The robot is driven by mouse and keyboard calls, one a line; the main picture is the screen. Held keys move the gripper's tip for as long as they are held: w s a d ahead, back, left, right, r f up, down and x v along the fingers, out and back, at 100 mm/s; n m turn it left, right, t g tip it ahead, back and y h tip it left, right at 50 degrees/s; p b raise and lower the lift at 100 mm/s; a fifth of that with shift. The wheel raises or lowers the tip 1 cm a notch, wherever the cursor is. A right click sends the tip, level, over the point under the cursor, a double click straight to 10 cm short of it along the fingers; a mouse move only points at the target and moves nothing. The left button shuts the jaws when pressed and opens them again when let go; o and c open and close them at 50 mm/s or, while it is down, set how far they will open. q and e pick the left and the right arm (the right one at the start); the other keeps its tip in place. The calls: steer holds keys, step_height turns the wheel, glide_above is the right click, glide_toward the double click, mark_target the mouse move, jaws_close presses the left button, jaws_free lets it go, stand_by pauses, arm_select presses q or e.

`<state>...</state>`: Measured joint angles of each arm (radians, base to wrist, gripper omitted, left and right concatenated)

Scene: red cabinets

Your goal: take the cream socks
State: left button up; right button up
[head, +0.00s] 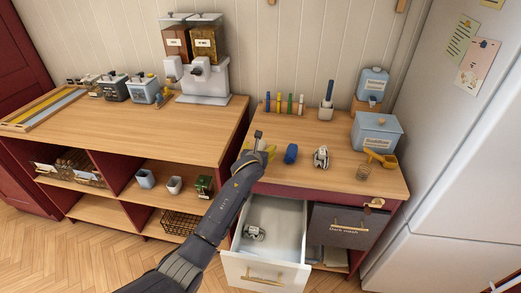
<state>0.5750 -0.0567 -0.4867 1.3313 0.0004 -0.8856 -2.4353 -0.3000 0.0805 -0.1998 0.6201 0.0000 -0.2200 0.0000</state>
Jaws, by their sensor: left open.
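A pale, whitish bundle (321,156) with dark marks, which looks like rolled socks, lies on the right worktop. A similar pale bundle (254,233) lies inside the open white drawer (284,224). I cannot tell from their looks which is the cream pair. A blue rolled bundle (291,153) lies left of the first one. My left gripper (257,136) is over the left part of the right worktop, open, apart from both pale bundles. A yellow item (268,152) beside it is partly hidden by my arm. My right gripper is out of view.
A dark bin (346,224) labelled "Dark wash" sits right of the drawer. A small glass (363,172), an orange scoop (381,159) and a blue-grey box (376,134) stand at the right worktop's right side. The left worktop (150,130) is mostly clear in front.

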arm_select(q)
steer(key=shift+x, duration=1.1)
steer(key=shift+c, duration=0.6)
steer(key=c, duration=1.1)
